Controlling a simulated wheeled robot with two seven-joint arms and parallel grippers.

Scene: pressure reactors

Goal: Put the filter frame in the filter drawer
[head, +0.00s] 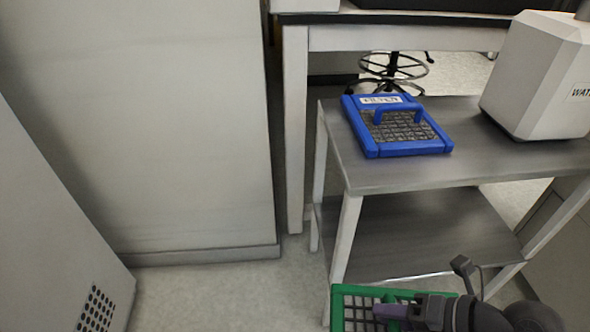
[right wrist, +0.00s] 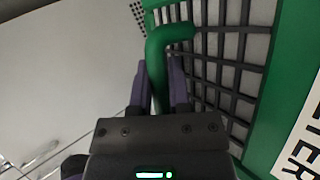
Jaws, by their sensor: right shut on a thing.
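A green filter frame (head: 350,300) with a dark grid shows at the bottom of the head view, partly cut off by the lower edge. My right gripper (head: 385,311) is at it. In the right wrist view my right gripper (right wrist: 167,95) is shut on the frame's green handle (right wrist: 158,65), with the grid (right wrist: 225,70) and a white label (right wrist: 302,135) to the right. A second filter frame, blue (head: 398,148), lies on the grey metal cart (head: 390,183), its handle up. My left gripper is not in view. No filter drawer can be made out.
A white container (head: 540,80) stands on the cart's right side. A large pale cabinet (head: 150,120) is at the left, with a vented panel (head: 60,240) nearer me. A wheeled stool (head: 393,68) is behind the cart. Bare floor (head: 220,290) lies between cabinet and cart.

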